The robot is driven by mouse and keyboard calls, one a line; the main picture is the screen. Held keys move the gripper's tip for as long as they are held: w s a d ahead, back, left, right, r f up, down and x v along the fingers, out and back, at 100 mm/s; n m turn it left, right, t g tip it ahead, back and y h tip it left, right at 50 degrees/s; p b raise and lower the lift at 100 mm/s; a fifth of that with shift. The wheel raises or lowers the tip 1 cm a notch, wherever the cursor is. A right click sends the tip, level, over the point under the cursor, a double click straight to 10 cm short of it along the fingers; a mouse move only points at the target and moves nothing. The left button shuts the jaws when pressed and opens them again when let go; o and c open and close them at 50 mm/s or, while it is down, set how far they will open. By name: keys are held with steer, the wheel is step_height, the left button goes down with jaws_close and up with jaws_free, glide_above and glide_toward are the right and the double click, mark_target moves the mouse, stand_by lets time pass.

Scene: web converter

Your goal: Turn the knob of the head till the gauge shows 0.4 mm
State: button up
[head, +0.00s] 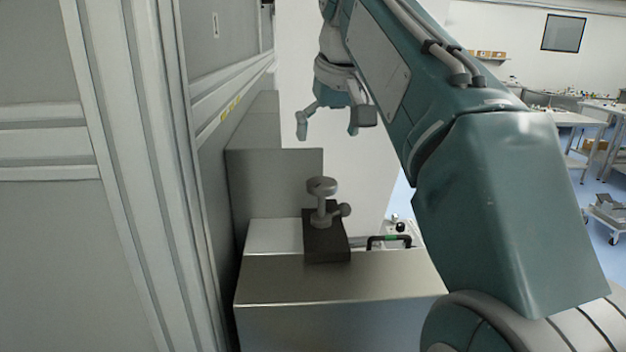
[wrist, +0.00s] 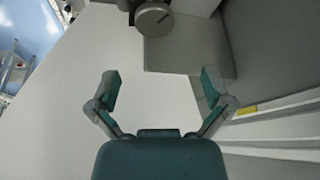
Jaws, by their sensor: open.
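The head (head: 327,238) is a dark block on the metal ledge, with a grey stem rising from it. I cannot make out a gauge face or reading.
The metal ledge (head: 290,280) carries the head, with an upright plate (head: 275,185) behind it. Tall grey cabinet panels (head: 130,200) stand close on the left. Tables (head: 570,118) stand far right.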

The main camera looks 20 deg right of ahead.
mark_target(322, 182)
steer(key=x, duration=1)
steer(key=shift+w+d+f, duration=0.1)
steer(key=shift+f, duration=0.1)
steer(key=shift+d, duration=0.35)
steer(key=c, duration=0.9)
steer(key=shift+a+f, duration=0.1)
steer(key=shift+a, duration=0.05)
steer(key=shift+c, duration=0.4)
